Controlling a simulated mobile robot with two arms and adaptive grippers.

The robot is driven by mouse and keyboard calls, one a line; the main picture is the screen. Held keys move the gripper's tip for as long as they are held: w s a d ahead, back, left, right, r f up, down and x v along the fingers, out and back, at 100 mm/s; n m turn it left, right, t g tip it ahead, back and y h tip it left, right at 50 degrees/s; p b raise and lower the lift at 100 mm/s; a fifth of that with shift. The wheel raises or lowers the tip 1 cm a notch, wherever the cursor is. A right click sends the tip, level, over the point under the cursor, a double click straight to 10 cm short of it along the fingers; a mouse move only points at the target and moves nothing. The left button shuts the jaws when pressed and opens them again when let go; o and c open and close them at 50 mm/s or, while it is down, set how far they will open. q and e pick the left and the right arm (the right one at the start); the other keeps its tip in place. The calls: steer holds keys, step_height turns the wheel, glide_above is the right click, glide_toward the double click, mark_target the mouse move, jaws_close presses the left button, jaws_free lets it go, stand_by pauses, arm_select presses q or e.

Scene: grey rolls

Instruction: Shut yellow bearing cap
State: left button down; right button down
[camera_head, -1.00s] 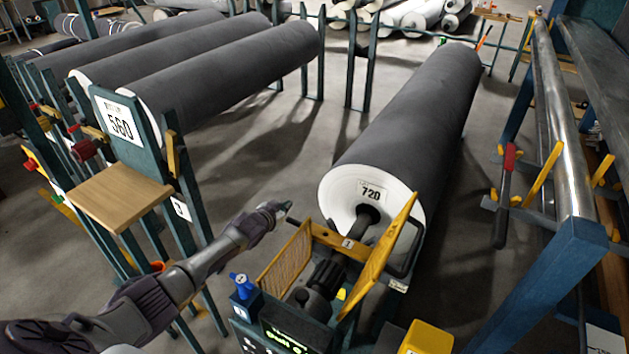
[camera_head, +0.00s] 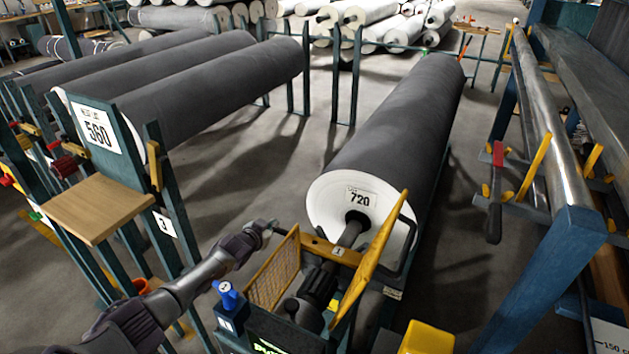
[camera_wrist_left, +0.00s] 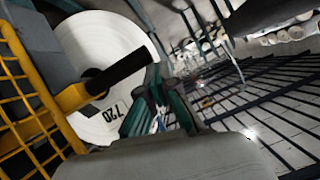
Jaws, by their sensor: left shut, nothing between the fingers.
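The yellow bearing cap seems to be the yellow piece marked 1 (camera_head: 338,251), at the shaft of the grey roll labelled 720 (camera_head: 400,130). Whether it is open or shut is unclear in the head view. The wrist view shows yellow metal (camera_wrist_left: 75,98) beside the dark shaft (camera_wrist_left: 120,72). My left gripper (camera_head: 270,226) is shut and empty, left of the cap and apart from it, above the yellow mesh guard (camera_head: 272,272). My right gripper is not in view.
A tilted yellow panel (camera_head: 372,268) stands right of the shaft. A blue knob (camera_head: 228,295) is on the stand below my left arm. A rack with a wooden shelf (camera_head: 97,208) is at the left. A blue frame (camera_head: 545,270) stands at the right.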

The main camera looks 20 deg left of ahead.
arm_select(q)
steer(key=shift+s+f, duration=0.25)
steer(key=shift+f, duration=0.25)
step_height(320, 180, up, 6)
steer(key=w+p, duration=0.1)
steer(key=p, duration=0.4)
steer(key=v, duration=0.9)
steer(key=shift+s+a+f+p, duration=0.25)
steer(key=shift+s+a+p, duration=0.05)
steer(key=shift+a+p, duration=0.1)
